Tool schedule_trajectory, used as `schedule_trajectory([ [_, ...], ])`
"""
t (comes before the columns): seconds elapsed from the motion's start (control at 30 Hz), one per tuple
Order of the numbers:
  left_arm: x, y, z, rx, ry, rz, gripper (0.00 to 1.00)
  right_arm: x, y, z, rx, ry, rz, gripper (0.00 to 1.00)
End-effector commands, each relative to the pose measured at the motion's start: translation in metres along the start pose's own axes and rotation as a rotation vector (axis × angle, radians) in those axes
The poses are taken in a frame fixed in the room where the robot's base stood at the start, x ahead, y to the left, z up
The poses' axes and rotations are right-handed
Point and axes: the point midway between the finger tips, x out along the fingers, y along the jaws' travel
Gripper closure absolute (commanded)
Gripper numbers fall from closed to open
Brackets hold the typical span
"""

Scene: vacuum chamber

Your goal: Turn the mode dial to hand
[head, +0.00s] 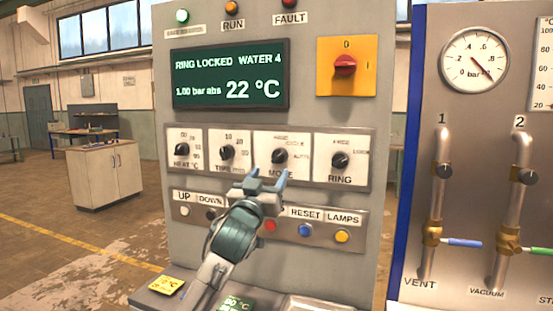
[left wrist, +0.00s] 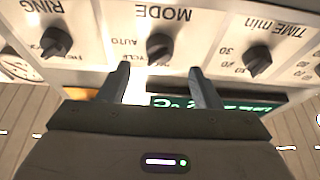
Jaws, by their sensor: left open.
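The mode dial (head: 280,156) is a black knob on a white plate, third in a row of four-like knobs on the grey control panel. My left gripper (head: 267,176) is open and empty, just below and in front of the dial. In the left wrist view, which is upside down, the mode dial (left wrist: 159,47) sits beyond and between the two spread fingertips (left wrist: 160,74), apart from them. My right gripper is not in view.
The time knob (head: 227,153) and ring knob (head: 340,160) flank the dial closely. Buttons, including a red one (head: 270,225), sit below, by my wrist. Above are a display (head: 230,75) and a red switch (head: 345,65). Pipes with valves (head: 443,170) stand at the right.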

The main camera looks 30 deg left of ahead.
Motion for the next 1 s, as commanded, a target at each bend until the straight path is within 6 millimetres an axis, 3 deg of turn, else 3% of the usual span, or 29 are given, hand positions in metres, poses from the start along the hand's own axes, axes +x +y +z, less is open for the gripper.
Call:
schedule_trajectory([
  [0.1, 0.026, 0.0, -0.004, -0.003, -0.002, -0.001, 0.42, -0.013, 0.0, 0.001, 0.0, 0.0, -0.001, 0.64],
  [0.3, 0.054, 0.0, -0.002, -0.002, -0.002, 0.0, 0.42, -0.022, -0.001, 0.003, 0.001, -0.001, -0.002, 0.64],
  [0.73, 0.065, 0.001, 0.001, 0.0, -0.001, 0.001, 0.42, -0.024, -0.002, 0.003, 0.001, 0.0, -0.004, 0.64],
  [0.97, 0.065, 0.0, 0.001, 0.0, -0.001, 0.001, 0.85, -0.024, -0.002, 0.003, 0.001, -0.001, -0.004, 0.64],
  [1.0, 0.065, 0.0, 0.001, 0.0, -0.001, 0.001, 0.86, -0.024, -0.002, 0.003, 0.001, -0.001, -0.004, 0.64],
])
